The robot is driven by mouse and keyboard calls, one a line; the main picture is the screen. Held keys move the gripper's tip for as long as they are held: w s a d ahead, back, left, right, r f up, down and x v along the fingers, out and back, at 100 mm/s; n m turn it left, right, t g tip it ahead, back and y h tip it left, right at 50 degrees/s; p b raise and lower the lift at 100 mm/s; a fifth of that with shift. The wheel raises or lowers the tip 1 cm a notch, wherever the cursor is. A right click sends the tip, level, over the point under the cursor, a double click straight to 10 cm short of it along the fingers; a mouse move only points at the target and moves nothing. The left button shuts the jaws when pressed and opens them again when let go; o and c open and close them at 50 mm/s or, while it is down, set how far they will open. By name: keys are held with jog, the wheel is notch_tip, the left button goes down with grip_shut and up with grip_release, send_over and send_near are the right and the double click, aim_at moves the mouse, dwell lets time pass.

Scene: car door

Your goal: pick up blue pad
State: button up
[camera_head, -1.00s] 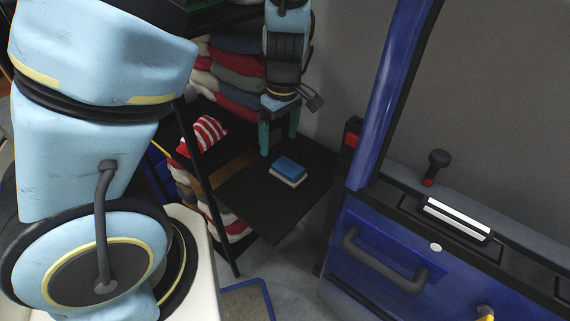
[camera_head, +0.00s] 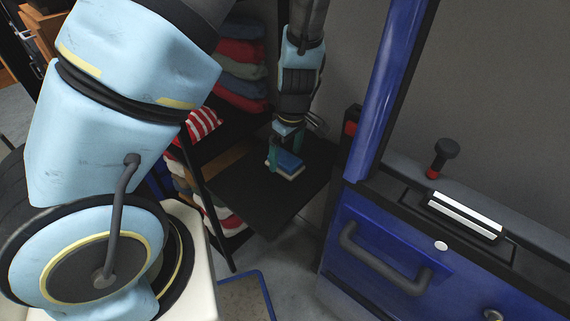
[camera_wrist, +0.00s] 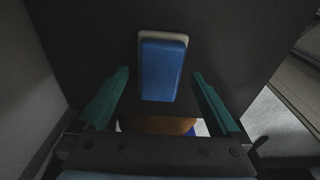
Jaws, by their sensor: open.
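The blue pad (camera_head: 288,161) lies on a dark shelf board (camera_head: 262,195), with a whitish layer beneath it. In the wrist view the blue pad (camera_wrist: 161,70) is centred ahead, its long side pointing away from me. My gripper (camera_head: 285,150) is just above and partly in front of the pad in the head view. In the wrist view my gripper (camera_wrist: 160,85) is open, with one green finger on each side of the pad's near part and a gap on both sides. Contact with the pad does not show.
Folded cloths (camera_head: 240,70) are stacked on the rack at the back. A red-and-white striped cloth (camera_head: 203,124) lies left of the board. The blue car door (camera_head: 385,250) stands to the right, with a handle. A grey wall is behind the board.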

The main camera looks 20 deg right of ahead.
jog(key=shift+w+f, duration=0.1)
jog(key=shift+f, duration=0.8)
jog(key=shift+a+f, duration=0.1)
jog(key=shift+f, duration=0.05)
jog(key=c, duration=1.3)
